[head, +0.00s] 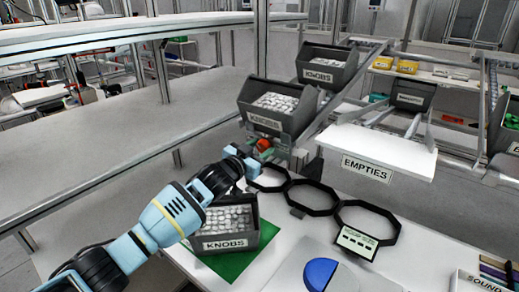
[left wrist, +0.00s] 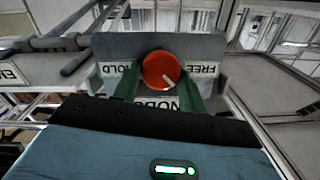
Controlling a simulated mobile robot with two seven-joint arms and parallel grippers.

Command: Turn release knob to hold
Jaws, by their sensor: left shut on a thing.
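The release knob (left wrist: 161,70) is round and red with a white pointer line, on a grey plate (left wrist: 110,45) in the left wrist view. Its line points to the lower right in that picture. An upside-down HOLD label (left wrist: 120,69) is left of it and a FREE label (left wrist: 202,69) right of it. My left gripper (left wrist: 160,82) has its green fingers on both sides of the knob, shut on it. In the head view the knob (head: 263,144) is a small red spot at the end of my left gripper (head: 258,152). My right gripper is not in view.
A third KNOBS bin (head: 226,245) stands on a green mat (head: 236,264) below my arm. An EMPTIES shelf (head: 380,145) juts out.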

